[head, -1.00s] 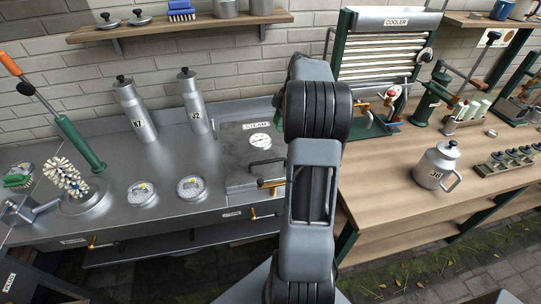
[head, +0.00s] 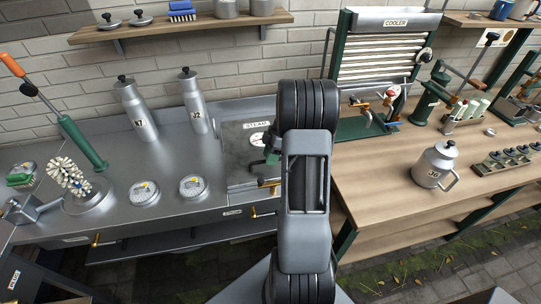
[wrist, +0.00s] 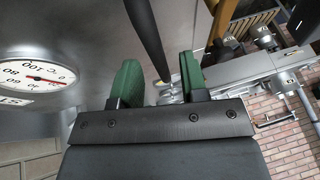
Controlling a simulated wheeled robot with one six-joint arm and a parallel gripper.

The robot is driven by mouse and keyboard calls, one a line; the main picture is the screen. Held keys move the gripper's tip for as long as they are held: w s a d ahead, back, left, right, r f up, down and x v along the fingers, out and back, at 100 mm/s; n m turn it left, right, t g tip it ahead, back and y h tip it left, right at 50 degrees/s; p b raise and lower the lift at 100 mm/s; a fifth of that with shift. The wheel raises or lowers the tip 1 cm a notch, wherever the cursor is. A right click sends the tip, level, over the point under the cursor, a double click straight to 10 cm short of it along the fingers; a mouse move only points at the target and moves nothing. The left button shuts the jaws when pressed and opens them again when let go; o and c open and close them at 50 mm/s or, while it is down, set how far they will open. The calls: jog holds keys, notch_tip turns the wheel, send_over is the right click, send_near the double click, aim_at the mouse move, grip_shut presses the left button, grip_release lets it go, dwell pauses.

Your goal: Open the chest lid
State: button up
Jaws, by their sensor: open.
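The steam chest's lid (head: 234,145) is grey metal with a STEAM label and a round dial (head: 257,139). It lies shut and flush with the steel counter in the head view. My arm hides its right part and most of its handle. The dial (wrist: 36,78) is large at the left of the wrist view. My gripper (head: 268,168) is over the lid's front right part. Its green fingers are open in the wrist view (wrist: 158,84). The dark handle bar (wrist: 145,32) runs down into the gap between them. I cannot tell whether it touches either finger.
Two tall cans, K7 (head: 142,122) and J2 (head: 196,117), stand left of the chest. The cooler (head: 383,60) and can 30 (head: 431,167) are on the wooden bench to the right.

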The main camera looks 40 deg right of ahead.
jog(key=shift+a+f, duration=0.1)
jog(key=shift+f, duration=0.1)
jog(key=shift+c, duration=0.3)
grip_shut()
